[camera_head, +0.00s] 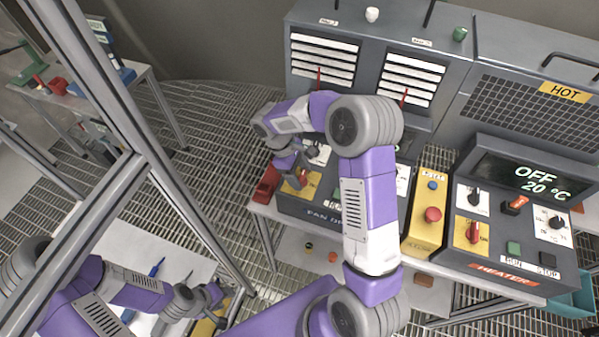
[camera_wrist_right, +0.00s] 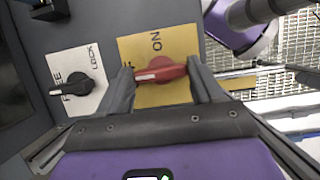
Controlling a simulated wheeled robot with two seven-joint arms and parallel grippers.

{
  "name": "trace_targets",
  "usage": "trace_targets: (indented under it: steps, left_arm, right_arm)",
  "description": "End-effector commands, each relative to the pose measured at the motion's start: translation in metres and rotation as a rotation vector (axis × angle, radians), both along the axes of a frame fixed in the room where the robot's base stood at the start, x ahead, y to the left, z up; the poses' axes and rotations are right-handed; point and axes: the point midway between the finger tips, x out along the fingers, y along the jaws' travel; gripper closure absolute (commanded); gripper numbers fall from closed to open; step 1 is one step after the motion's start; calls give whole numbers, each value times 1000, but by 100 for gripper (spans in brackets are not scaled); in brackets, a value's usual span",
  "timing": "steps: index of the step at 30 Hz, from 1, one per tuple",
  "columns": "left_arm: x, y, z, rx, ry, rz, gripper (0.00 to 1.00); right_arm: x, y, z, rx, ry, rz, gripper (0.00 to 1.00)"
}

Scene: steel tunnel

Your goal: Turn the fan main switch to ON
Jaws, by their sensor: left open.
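The fan main switch is a red rotary handle (camera_wrist_right: 160,73) on a yellow plate (camera_wrist_right: 150,48) marked ON at one side; the other label is mostly covered. Its handle lies crosswise in the right wrist view. My right gripper (camera_wrist_right: 160,78) has one finger against each end of the handle, closed in on it. In the head view my right gripper (camera_head: 298,168) reaches down over the yellow plate (camera_head: 302,184) on the fan panel, partly hiding the switch. My left gripper (camera_head: 212,301) is open and empty, low at the left, by a white table.
A FREE/LOCK black knob (camera_wrist_right: 72,87) sits beside the yellow plate. In the head view, a yellow stop box (camera_head: 431,188) and the heater panel (camera_head: 515,225), reading OFF 20 °C, stand right of the fan panel. A metal frame post (camera_head: 100,120) crosses the left side.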

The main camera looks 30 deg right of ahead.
Motion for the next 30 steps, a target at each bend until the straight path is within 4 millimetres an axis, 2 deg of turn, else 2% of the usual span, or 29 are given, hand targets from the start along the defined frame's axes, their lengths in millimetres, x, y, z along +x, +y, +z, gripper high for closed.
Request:
trace_targets:
  steps: [1, 3, 14, 20, 30]
  left_arm:
    - [0, 0, 0, 0, 0, 0, 57]
    - [0, 0, 0, 0, 0, 0, 57]
    - [0, 0, 0, 0, 0, 0, 57]
    - [0, 0, 0, 0, 0, 0, 57]
    - [0, 0, 0, 0, 0, 0, 57]
  right_arm:
    - [0, 0, 0, 0, -1, 0, 54]
    - [1, 0, 0, 0, -1, 0, 65]
    - [1, -1, 1, -1, -3, -64, 65]
    - [2, -1, 1, -1, -4, -193, 65]
    - [3, -4, 1, -1, -3, -510, 65]
